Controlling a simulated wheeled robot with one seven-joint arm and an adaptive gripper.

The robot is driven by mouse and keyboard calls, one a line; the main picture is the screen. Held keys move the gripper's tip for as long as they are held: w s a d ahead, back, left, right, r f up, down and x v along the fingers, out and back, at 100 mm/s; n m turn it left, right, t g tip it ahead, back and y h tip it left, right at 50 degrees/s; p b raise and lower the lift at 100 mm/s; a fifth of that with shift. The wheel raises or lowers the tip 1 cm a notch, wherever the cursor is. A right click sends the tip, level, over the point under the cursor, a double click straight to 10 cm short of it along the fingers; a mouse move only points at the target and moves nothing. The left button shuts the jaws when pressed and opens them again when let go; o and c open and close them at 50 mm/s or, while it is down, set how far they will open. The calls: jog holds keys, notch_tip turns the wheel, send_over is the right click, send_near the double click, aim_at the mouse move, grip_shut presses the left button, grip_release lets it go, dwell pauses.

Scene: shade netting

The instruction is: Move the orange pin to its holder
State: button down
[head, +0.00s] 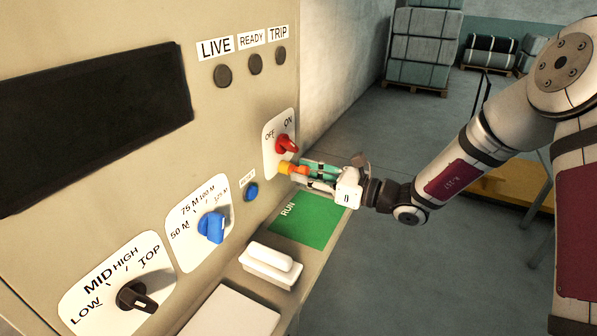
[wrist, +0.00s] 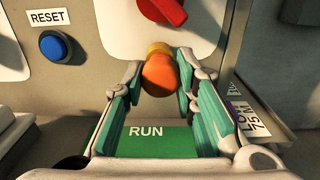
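The orange pin (head: 300,169) has a rounded orange head and sits at a yellow collar (head: 285,168) on the panel, just below the red OFF/ON switch. In the wrist view the orange head (wrist: 160,75) faces me, with the yellow collar (wrist: 159,48) behind it. My gripper (head: 308,174) points at the panel with its fingers spread. In the wrist view my gripper (wrist: 160,68) has one fingertip on each side of the orange head, with what look like thin gaps, so it appears open around the pin. I cannot make out which thing is the holder.
The red switch (head: 287,144) is close above. A blue RESET button (head: 251,191) and a blue dial (head: 212,227) are at left. A green RUN plate (head: 315,232) and a white block (head: 271,265) lie on the ledge below. Stacked bales (head: 420,50) stand far back.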

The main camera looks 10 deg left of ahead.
aim_at(308, 174)
jog(key=shift+p+v, duration=0.35)
jog(key=shift+v, duration=0.45)
dwell(0.4)
jog(key=shift+p+v, duration=0.6)
jog(key=shift+v, duration=1.2)
jog(key=p+v, duration=0.1)
jog(key=v, duration=0.3)
